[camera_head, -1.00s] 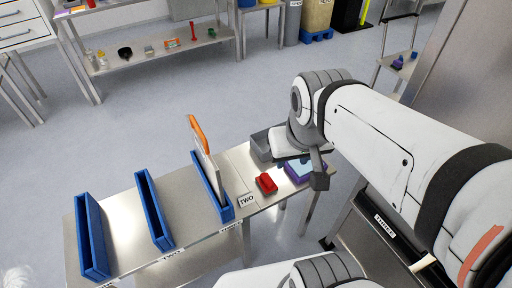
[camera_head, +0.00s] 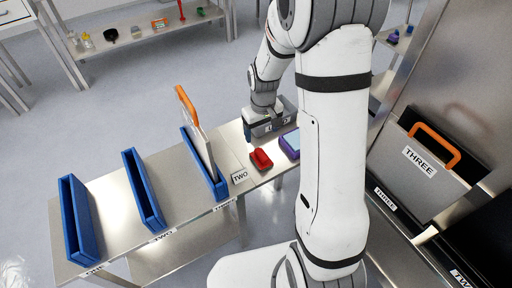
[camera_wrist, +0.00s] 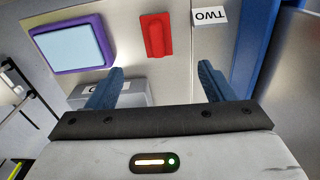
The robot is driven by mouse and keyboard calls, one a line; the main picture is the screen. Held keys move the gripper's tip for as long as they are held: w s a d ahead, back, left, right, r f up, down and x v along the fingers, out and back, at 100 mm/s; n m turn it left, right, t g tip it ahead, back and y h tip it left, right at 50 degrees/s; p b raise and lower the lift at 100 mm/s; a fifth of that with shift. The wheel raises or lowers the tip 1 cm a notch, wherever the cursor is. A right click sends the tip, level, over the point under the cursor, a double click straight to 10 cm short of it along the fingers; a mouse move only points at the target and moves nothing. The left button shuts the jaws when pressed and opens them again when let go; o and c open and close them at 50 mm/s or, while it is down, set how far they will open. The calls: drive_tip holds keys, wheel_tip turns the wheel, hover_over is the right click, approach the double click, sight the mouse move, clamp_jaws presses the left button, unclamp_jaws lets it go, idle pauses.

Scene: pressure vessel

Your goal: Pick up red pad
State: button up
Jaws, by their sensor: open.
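The red pad (camera_head: 261,160) lies on the metal table, between the "TWO" label and a purple-framed pad. In the wrist view the red pad (camera_wrist: 156,35) is at the top centre, with a raised ridge along it. My gripper (camera_wrist: 160,80) is open and empty, its two blue fingers apart. The red pad lies ahead of the fingertips, not between them. In the head view my gripper is over the back of the table, behind the red pad, and its fingers are mostly hidden.
A purple-framed pad (camera_head: 291,144) lies right of the red pad. A grey box (camera_wrist: 131,92) sits by the fingers. Blue racks (camera_head: 143,190) stand at left, the nearest holding a plate with an orange handle (camera_head: 187,105). A "THREE" plate (camera_head: 428,168) stands at right.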

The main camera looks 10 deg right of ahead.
hover_over(261, 154)
drive_tip(key=shift+n+g, duration=0.3)
drive_tip(key=f, duration=0.6)
drive_tip(key=shift+w+a+f+b, duration=0.2)
drive_tip(key=shift+f+b, duration=0.1)
drive_tip(key=shift+f, duration=0.05)
drive_tip(key=f, duration=0.2)
drive_tip(key=f+p, duration=0.1)
drive_tip(key=f, duration=0.5)
drive_tip(key=shift+s+d, duration=0.2)
drive_tip(key=shift+d, duration=0.1)
drive_tip(key=c, duration=1)
